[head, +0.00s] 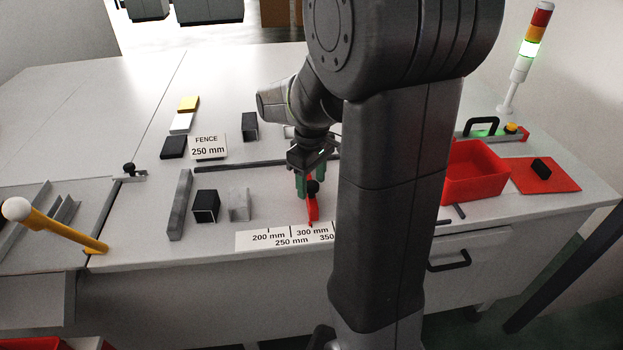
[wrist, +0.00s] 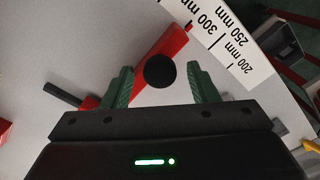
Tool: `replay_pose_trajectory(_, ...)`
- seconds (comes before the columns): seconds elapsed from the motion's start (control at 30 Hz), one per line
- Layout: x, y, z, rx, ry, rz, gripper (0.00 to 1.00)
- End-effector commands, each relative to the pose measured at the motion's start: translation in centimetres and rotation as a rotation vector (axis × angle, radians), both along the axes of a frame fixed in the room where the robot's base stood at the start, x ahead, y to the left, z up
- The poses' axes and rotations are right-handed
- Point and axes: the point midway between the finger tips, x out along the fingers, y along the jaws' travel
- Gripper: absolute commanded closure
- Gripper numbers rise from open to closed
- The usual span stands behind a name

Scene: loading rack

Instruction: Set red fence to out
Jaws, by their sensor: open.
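The red fence (head: 313,208) stands on the bench behind the white millimetre scale (head: 285,239), its near end close to the 300 mm mark. It carries a round black knob (head: 312,187). The sign (head: 207,147) reads FENCE 250 mm. My gripper (head: 305,186) is open at the fence, with green fingers. In the wrist view, the knob (wrist: 160,71) appears between the fingers of my gripper (wrist: 162,86), with a gap on each side. The red fence (wrist: 165,48) runs diagonally behind it. Contact is not visible.
A dark rail (head: 240,165) runs behind the fence. Grey and black blocks (head: 206,205) stand left of it. A red bin (head: 474,172) and red plate (head: 546,175) are at the right. A yellow lever (head: 62,228) is at the left. My arm hides part of the bench.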

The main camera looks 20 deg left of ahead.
Motion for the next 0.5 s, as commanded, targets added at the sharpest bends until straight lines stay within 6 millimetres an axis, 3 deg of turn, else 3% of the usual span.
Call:
replay_pose_trajectory(0.03, 0.0, 0.0, 0.01, 0.0, 0.0, 0.0, 0.51)
replay_pose_trajectory(0.3, 0.0, 0.0, 0.04, 0.0, 0.0, 0.0, 1.0)
replay_pose_trajectory(0.5, 0.47, -0.68, 0.08, 0.0, 0.0, -0.004, 1.0)
